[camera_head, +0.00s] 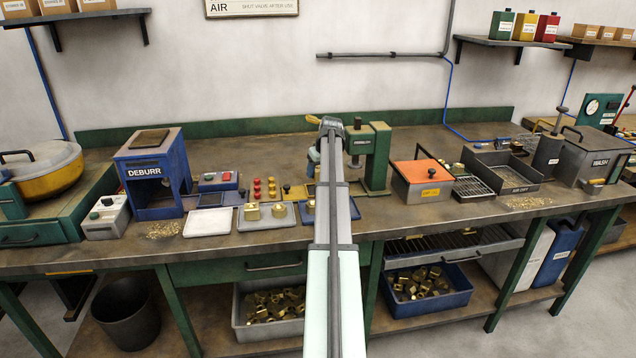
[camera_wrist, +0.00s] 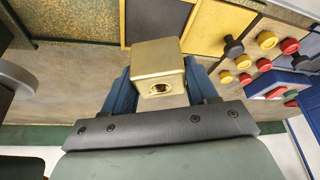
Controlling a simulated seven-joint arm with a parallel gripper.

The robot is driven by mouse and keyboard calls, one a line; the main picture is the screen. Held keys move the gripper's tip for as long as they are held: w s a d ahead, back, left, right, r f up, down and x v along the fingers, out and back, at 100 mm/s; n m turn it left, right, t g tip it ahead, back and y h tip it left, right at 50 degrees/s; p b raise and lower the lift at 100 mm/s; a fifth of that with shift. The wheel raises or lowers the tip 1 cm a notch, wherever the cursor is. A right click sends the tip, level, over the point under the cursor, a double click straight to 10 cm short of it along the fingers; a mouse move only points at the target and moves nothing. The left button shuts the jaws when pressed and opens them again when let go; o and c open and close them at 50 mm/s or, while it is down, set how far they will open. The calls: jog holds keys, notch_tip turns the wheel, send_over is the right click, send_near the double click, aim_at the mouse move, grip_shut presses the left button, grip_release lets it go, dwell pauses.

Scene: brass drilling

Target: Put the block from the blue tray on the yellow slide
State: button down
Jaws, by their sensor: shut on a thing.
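A brass block (camera_wrist: 158,60) with a round hole in its near face is held between the blue fingers of my gripper (camera_wrist: 157,88) in the wrist view. The fingers are shut on its two sides. The yellow slide (camera_head: 297,190) lies on the bench left of my arm. A yellow plate (camera_wrist: 217,28) beside a black knob in the wrist view looks like this slide, beyond and right of the block. The blue tray (camera_head: 306,218) is partly hidden behind my arm. I cannot tell whether the block touches anything beneath.
A green press (camera_head: 378,157) stands just right of my arm. Red and yellow knobs (camera_head: 271,187) stand left of the slide, and a grey tray (camera_head: 255,224) with brass pieces lies before them. An orange-lidded box (camera_head: 422,180) is farther right.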

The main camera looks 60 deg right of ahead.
aim_at(318, 180)
jog(key=shift+f, duration=2.35)
jog(key=shift+f, duration=0.15)
jog(key=shift+c, duration=1.6)
grip_release()
jog(key=v, duration=1.2)
